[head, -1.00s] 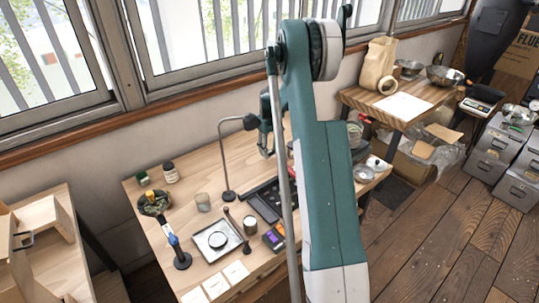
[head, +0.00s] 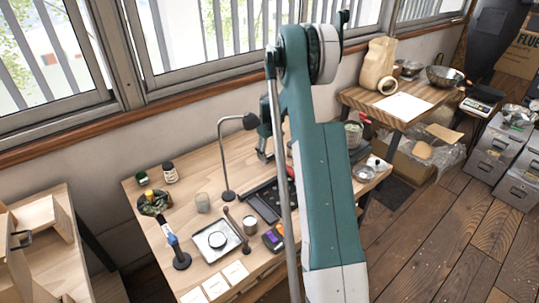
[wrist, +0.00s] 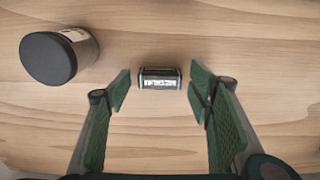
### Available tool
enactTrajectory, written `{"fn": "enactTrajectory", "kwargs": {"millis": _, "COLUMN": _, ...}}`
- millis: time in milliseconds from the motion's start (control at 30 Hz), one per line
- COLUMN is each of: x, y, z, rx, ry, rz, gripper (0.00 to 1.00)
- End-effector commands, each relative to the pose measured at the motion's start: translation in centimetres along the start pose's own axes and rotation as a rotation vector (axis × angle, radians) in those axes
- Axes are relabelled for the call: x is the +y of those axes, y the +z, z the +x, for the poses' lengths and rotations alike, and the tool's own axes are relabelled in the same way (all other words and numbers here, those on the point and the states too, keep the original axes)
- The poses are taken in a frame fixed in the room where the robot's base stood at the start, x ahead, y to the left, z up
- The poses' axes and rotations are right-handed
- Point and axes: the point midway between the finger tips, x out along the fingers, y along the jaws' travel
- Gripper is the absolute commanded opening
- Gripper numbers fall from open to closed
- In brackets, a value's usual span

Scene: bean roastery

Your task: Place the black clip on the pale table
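A small black block-like object (wrist: 160,84) with a white-lettered label lies on a wooden surface in the wrist view; I cannot tell whether it is the black clip. My gripper (wrist: 161,92) is open, with a finger on each side of this object and clear gaps between. In the head view the gripper (head: 263,150) is partly hidden by my arm, over the back of the cluttered wooden worktable (head: 190,150). A lighter wooden table (head: 68,210) stands at the left; I cannot tell which table is the pale one.
A dark-lidded jar (wrist: 48,58) stands to the left of the object. The worktable carries a desk lamp (head: 221,150), a black tray (head: 262,204), a scale (head: 216,240) and bottles. A wooden stand (head: 35,215) is on the left table. My arm hides the worktable's right part.

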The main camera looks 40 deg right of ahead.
Motion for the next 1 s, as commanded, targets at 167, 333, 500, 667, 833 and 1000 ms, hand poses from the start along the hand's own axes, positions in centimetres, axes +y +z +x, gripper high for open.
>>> {"fn": "enactTrajectory", "kwargs": {"millis": 167, "x": 0.0, "y": 0.0, "z": -0.1, "rx": 0.0, "ry": 0.0, "rz": 0.0, "gripper": 0.52}}
{"fn": "enactTrajectory", "kwargs": {"millis": 333, "x": 0.0, "y": 0.0, "z": -0.5, "rx": 0.0, "ry": 0.0, "rz": 0.0, "gripper": 0.52}}
{"fn": "enactTrajectory", "kwargs": {"millis": 500, "x": 0.0, "y": 0.0, "z": -2.1, "rx": 0.0, "ry": 0.0, "rz": 0.0, "gripper": 0.52}}
{"fn": "enactTrajectory", "kwargs": {"millis": 667, "x": 0.0, "y": 0.0, "z": -4.3, "rx": 0.0, "ry": 0.0, "rz": 0.0, "gripper": 0.52}}
{"fn": "enactTrajectory", "kwargs": {"millis": 833, "x": 0.0, "y": 0.0, "z": -7.1, "rx": 0.0, "ry": 0.0, "rz": 0.0, "gripper": 0.52}}
{"fn": "enactTrajectory", "kwargs": {"millis": 1000, "x": 0.0, "y": 0.0, "z": -9.7, "rx": 0.0, "ry": 0.0, "rz": 0.0, "gripper": 0.52}}
